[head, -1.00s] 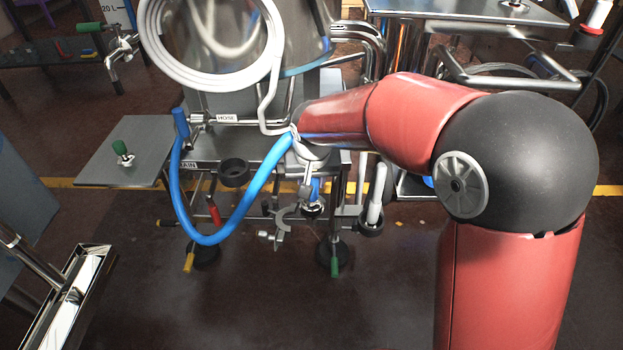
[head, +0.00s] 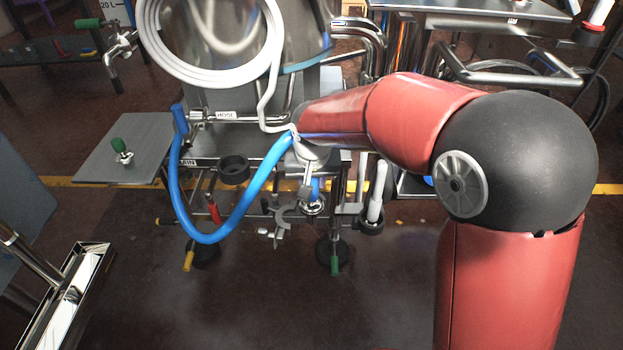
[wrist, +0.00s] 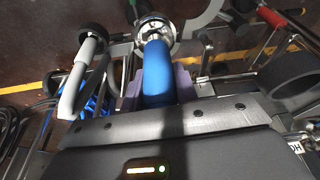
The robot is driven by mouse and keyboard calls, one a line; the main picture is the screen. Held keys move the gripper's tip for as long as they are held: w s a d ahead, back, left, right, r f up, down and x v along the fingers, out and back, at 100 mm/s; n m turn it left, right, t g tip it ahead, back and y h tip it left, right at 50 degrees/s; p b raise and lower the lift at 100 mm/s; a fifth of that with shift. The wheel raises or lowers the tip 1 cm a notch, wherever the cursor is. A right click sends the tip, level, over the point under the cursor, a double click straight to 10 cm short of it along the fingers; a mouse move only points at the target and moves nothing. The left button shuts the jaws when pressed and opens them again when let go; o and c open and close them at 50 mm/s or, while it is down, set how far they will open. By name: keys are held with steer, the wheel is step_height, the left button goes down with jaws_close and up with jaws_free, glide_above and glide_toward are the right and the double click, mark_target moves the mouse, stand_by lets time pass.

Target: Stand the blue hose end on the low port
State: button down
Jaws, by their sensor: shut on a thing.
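The blue hose (head: 233,226) hangs in a loop from the machine's left side and rises to my gripper. My gripper (wrist: 158,86) is shut on the blue hose end (wrist: 158,72), with its purple-grey pads on either side. In the head view my arm's end hides most of the grip; a short blue piece shows under it. The low port (head: 313,209), a round silver fitting, is right below that piece. In the wrist view the hose end overlaps the port's ring (wrist: 172,36). I cannot tell whether they touch.
A grey open clamp (head: 281,217) sits left of the port. An empty black ring (head: 234,170) and a red handle (head: 213,209) are to the left. The floor in front is clear.

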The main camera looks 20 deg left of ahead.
steer(key=c, duration=1)
jaws_free()
steer(key=shift+f, duration=0.1)
steer(key=v, duration=0.8)
steer(key=shift+p, duration=0.4)
